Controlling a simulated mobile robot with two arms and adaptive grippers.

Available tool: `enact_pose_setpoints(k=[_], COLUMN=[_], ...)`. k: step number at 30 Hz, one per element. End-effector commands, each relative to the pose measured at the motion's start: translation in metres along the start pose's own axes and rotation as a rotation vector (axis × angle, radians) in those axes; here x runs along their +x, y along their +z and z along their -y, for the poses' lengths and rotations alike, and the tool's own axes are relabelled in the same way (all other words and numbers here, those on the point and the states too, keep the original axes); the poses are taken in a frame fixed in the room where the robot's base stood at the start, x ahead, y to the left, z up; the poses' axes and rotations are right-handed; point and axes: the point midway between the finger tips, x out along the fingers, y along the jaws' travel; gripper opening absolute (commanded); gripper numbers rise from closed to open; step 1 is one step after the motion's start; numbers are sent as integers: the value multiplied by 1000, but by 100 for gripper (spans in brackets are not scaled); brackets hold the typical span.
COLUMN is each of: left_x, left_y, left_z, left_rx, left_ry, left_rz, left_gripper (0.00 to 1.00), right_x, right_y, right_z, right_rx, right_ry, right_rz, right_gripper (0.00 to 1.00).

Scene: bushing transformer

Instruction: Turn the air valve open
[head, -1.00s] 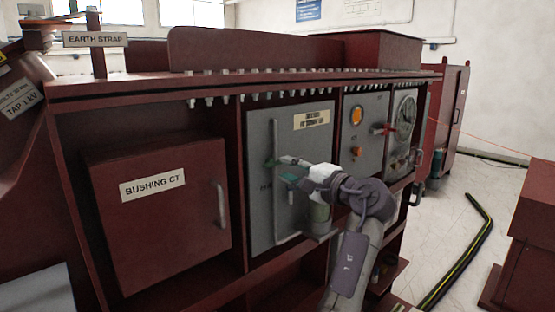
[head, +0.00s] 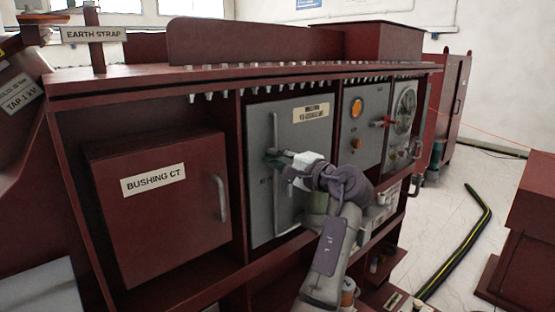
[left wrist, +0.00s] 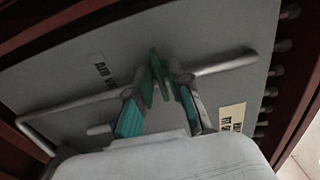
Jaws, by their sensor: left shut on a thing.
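The air valve is a small green handle (left wrist: 160,75) on a pale pipe (left wrist: 225,65), which runs along the grey panel (left wrist: 190,30). In the head view the pipe (head: 275,128) stands upright on the panel (head: 258,200), and the handle is mostly hidden by the fingers. My left gripper (head: 281,160) is at the pipe, with its tips at the valve. In the left wrist view its green-padded fingers (left wrist: 163,82) are shut on the handle from both sides. The label beside the valve (left wrist: 105,72) is partly covered by a finger. My right gripper is not in view.
A dark red cabinet (head: 150,75) frames the panel. Left of it is the BUSHING CT box (head: 160,225) with a handle. Right of it are a panel with an orange lamp (head: 357,107) and a round dial (head: 403,110).

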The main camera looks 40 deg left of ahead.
Motion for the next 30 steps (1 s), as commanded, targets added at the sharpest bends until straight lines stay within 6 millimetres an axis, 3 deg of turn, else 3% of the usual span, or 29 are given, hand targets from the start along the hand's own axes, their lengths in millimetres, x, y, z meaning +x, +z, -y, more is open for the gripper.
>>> enact_pose_setpoints(k=[11, 30], left_x=[0, 0], left_y=[0, 0], left_z=[-4, -6], left_rx=[-100, -671], left_ry=[2, 3], left_rz=[1, 2], left_gripper=[0, 0], right_x=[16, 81], right_y=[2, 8], right_z=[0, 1], right_rx=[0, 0], right_ry=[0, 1], right_rz=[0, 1], right_gripper=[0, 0])
